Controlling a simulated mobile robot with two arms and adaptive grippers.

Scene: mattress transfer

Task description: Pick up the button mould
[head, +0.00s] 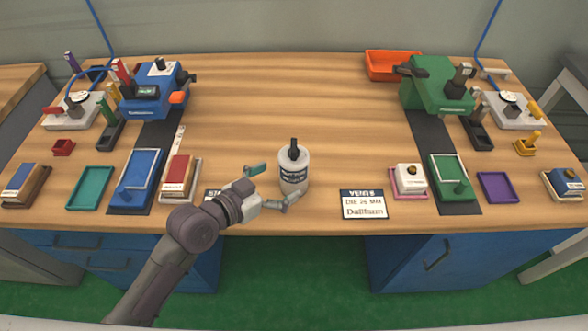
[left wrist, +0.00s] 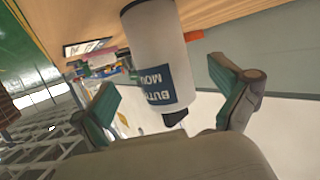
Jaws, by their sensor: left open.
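The button mould (head: 293,172) is a white cylinder with a dark label and a black knob on top. It stands upright near the front middle of the table. My left gripper (head: 274,187) is open just left of the mould, its green-padded fingers pointing toward it. In the left wrist view, the mould (left wrist: 158,55) appears upside down between the open fingers of the left gripper (left wrist: 165,88). There is a visible gap on both sides, so the fingers do not appear to touch it. My right gripper is not in view.
A white sign (head: 364,204) lies right of the mould, and another sign, partly hidden by my gripper, lies to its left. A blue machine (head: 150,103) and a green machine (head: 436,90) stand at either side. An orange tray (head: 382,66) sits at the back. The table behind the mould is clear.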

